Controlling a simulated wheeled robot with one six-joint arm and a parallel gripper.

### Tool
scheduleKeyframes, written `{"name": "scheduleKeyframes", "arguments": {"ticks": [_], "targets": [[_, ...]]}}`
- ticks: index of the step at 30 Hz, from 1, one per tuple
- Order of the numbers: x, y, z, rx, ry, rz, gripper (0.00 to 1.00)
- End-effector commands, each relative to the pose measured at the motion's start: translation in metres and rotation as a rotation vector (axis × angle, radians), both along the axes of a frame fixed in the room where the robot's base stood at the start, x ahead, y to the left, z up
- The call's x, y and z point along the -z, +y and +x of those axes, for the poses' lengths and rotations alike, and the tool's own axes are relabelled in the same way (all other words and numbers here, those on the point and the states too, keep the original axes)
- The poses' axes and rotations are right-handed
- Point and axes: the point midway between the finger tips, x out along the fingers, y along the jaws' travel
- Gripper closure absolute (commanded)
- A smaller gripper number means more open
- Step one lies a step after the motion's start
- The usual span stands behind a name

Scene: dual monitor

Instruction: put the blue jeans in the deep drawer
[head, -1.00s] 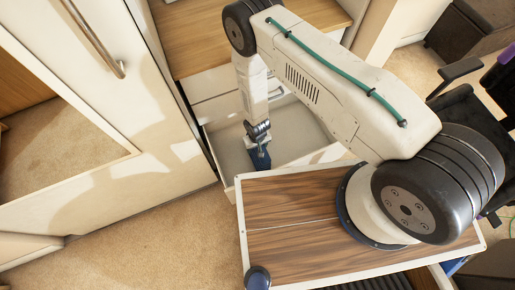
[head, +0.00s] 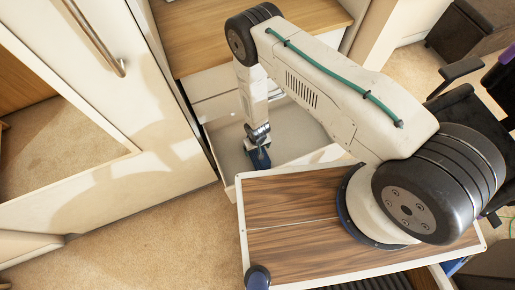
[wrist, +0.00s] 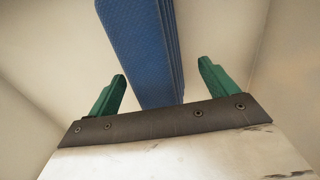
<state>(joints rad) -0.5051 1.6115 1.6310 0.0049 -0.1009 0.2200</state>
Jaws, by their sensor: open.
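The blue jeans (head: 260,159) are in the open drawer (head: 296,128), near its front left corner, partly hidden by my arm. In the wrist view the jeans (wrist: 142,45) are a folded blue bundle with stacked layers at the right side. My gripper (wrist: 161,75) is open, with a green finger on each side of the jeans and a visible gap to both. In the head view my gripper (head: 257,137) is inside the drawer area, right at the jeans. Whether the jeans rest fully on the drawer floor is unclear.
A wooden top (head: 220,38) lies above the drawer. A white door with a metal handle (head: 92,37) stands at the left. An office chair (head: 465,108) is at the right. Carpet (head: 135,235) is clear at lower left.

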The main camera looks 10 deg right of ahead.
Motion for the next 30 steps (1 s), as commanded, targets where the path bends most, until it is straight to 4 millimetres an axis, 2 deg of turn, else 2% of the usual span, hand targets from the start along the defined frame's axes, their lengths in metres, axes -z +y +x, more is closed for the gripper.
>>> {"name": "scheduleKeyframes", "arguments": {"ticks": [5,12,18,24,30], "targets": [[-0.020,0.001,0.002,0.000,-0.002,0.001,0.15],[-0.073,0.001,0.002,0.000,-0.003,0.002,0.15],[-0.107,0.000,0.001,0.000,-0.002,0.001,0.15],[-0.121,0.000,0.000,0.000,-0.001,0.000,0.15],[-0.122,0.000,0.000,0.000,0.000,0.000,0.15]]}}
